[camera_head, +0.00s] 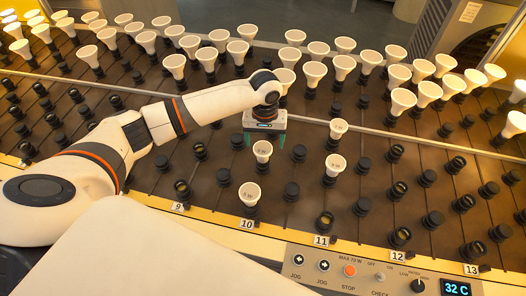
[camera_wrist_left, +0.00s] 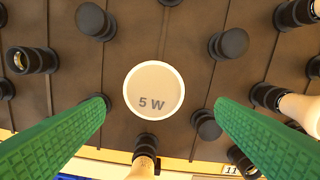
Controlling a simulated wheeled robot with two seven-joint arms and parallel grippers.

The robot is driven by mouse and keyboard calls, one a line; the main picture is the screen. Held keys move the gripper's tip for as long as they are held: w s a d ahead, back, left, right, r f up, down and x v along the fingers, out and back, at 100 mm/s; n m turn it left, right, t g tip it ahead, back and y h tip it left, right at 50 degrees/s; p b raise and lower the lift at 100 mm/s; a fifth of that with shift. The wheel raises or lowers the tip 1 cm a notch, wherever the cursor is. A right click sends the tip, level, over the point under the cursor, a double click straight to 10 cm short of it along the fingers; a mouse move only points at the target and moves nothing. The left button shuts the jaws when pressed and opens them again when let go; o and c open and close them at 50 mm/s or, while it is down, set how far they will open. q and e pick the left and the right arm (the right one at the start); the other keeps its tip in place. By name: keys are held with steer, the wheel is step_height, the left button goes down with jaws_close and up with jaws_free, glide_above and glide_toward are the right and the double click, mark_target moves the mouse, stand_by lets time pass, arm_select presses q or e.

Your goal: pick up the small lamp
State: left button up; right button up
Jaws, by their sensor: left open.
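A small white lamp (camera_wrist_left: 153,90) marked "5 W" faces up in the middle of the left wrist view. It appears to be the lamp (camera_head: 262,151) just below my gripper in the head view, standing in a dark socket. My left gripper (camera_head: 265,139) is open above and slightly behind it. In the wrist view its green fingers (camera_wrist_left: 158,101) stand wide apart on either side of the lamp, not touching it. Another small lamp (camera_head: 249,194) stands nearer the front, by tag 10. My right gripper is not in view.
Two more small lamps (camera_head: 335,165) (camera_head: 338,128) stand to the right. Several dark sockets (camera_head: 292,191) surround them. Many larger white lamps (camera_head: 341,66) fill the back rows. A control panel (camera_head: 372,278) reading 32 C lies along the front edge.

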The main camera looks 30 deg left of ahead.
mark_target(263, 148)
arm_select(q)
steer(key=f, duration=0.5)
steer(key=shift+a+p, duration=0.4)
steer(key=shift+w+f, duration=0.1)
steer(key=shift+f, duration=0.3)
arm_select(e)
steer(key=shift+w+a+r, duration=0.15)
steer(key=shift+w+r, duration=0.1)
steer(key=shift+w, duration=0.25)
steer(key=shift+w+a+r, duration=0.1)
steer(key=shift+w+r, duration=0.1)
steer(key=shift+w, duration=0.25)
arm_select(q)
steer(key=shift+c, duration=0.2)
steer(key=c, duration=1)
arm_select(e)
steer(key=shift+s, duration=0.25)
